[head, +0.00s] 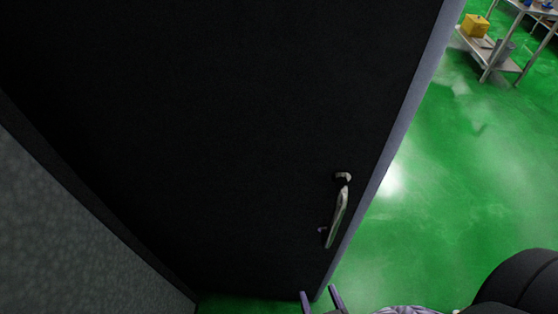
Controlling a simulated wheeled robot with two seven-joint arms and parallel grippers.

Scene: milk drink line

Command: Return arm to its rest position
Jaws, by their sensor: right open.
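My right gripper (321,299) shows at the bottom edge, right of centre. Its two slim fingers point up and stand apart, with nothing between them. A large black door (210,130) fills the left and middle of the view. Its silver lever handle (337,215) is near the door's right edge, above my right gripper and apart from it. Part of my right arm (520,285) shows at the bottom right corner. My left gripper is not in view.
A grey textured wall (70,240) runs along the lower left. Open green floor (460,190) lies right of the door edge. A metal table (500,55) with a yellow box (475,25) and a grey bin (503,52) stands at the far top right.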

